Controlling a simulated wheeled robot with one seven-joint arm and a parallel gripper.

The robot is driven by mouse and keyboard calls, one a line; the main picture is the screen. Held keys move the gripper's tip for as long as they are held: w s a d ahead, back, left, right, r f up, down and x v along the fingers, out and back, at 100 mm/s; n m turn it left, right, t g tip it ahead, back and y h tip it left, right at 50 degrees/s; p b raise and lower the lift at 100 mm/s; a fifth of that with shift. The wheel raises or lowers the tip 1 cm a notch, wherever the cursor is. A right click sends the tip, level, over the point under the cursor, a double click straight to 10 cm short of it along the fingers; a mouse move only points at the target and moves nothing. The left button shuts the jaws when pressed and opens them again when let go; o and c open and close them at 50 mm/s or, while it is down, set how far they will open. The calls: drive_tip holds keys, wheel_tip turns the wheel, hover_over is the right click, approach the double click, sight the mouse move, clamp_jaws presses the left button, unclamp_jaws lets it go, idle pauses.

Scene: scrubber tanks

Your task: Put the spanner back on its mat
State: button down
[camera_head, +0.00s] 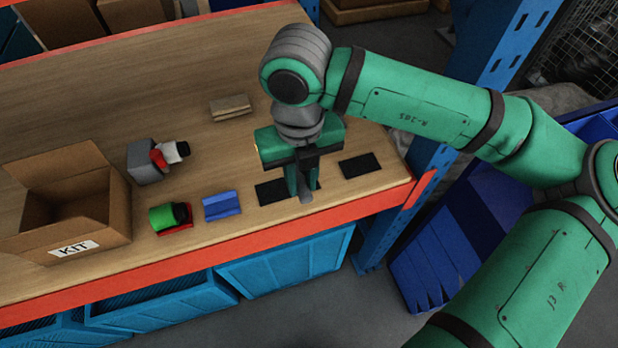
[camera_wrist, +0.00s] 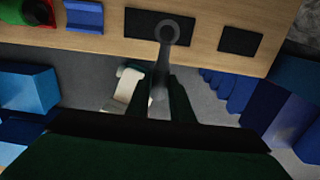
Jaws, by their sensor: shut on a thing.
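The grey spanner (camera_wrist: 168,32) is held in my gripper (camera_wrist: 163,82), with its ring end pointing away from the fingers in the wrist view. My gripper (camera_head: 304,188) is shut on the spanner's shaft, near the front edge of the bench. In the head view only a small grey end of the spanner (camera_head: 306,198) shows below the fingers. In the wrist view the ring end overlaps the right part of a black mat (camera_wrist: 138,22); whether it touches cannot be told. A second black mat (camera_head: 360,165) lies bare to the right. The left mat (camera_head: 268,192) is partly hidden by my gripper.
On the bench (camera_head: 200,75), left of my gripper, are a blue block (camera_head: 221,205), a green-and-black item on a red base (camera_head: 169,217), a grey block with a red-and-white part (camera_head: 146,162) and an open KIT box (camera_head: 112,205). A tan block (camera_head: 230,107) lies behind. A blue upright (camera_head: 405,205) stands right.

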drive_tip(key=w+f, duration=0.2)
drive_tip(key=f, duration=0.1)
drive_tip(key=w+d+f, duration=0.1)
drive_tip(key=w+f, duration=0.2)
drive_tip(key=shift+w+d, duration=0.2)
drive_tip(key=shift+w, duration=0.1)
wheel_tip(320, 180, down, 3)
drive_tip(key=shift+w+f, duration=0.1)
drive_tip(key=shift+f, duration=0.15)
drive_tip(key=shift+f, duration=0.15)
drive_tip(key=c, duration=1.6)
unclamp_jaws()
drive_tip(key=shift+d, duration=0.1)
drive_tip(key=shift+o, duration=0.2)
